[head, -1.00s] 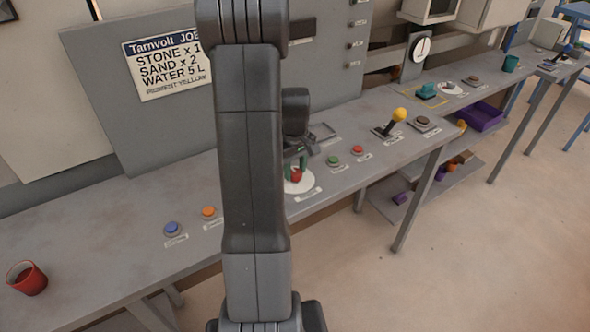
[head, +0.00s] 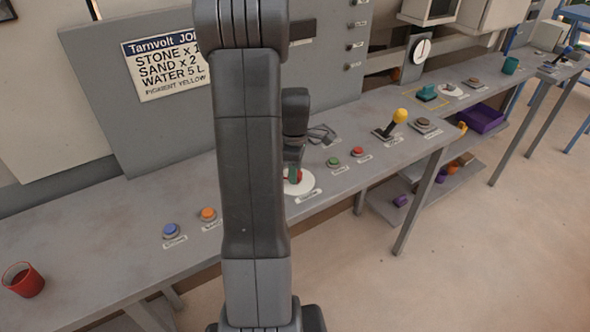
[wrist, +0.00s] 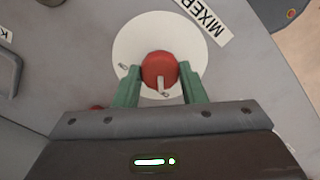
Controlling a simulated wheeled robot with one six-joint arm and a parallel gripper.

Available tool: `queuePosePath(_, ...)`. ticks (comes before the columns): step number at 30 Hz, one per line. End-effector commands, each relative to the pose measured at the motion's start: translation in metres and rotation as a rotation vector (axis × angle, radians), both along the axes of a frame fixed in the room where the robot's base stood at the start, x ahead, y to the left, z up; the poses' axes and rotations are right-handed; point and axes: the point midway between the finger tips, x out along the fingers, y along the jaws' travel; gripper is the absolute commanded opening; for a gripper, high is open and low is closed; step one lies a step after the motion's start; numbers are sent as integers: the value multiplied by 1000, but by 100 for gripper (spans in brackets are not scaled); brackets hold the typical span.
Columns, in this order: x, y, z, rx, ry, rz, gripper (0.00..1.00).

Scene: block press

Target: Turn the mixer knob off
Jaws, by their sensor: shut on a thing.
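The mixer knob (wrist: 158,68) is red with a pale pointer mark and sits on a round white dial (wrist: 128,48) beside a label reading MIXER (wrist: 203,14). In the wrist view the pointer mark points toward the bottom of the picture, near a small mark on the dial. My gripper (wrist: 159,82) has green fingers, one on each side of the knob, and is shut on it. In the head view the white dial (head: 304,184) shows at the bench, with the knob mostly hidden behind my arm and gripper.
Green (head: 333,162) and red (head: 358,152) buttons and a yellow-topped lever (head: 400,116) stand to the right on the bench. Blue (head: 171,230) and orange (head: 208,214) buttons and a red mug (head: 23,280) are to the left. A job sign (head: 165,65) is behind.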

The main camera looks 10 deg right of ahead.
Motion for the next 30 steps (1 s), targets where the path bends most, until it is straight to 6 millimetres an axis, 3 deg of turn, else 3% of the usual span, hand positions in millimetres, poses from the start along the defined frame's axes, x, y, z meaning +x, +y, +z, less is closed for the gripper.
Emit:
queuePosePath(16, 1, 0, 1, -1, -2, 25, 14)
queuePosePath(17, 1, 0, 1, -1, -3, 25, 41)
queuePosePath(20, 1, 0, 1, -1, -2, 25, 59)
queuePosePath(30, 1, 0, 4, -1, -2, 23, 59)
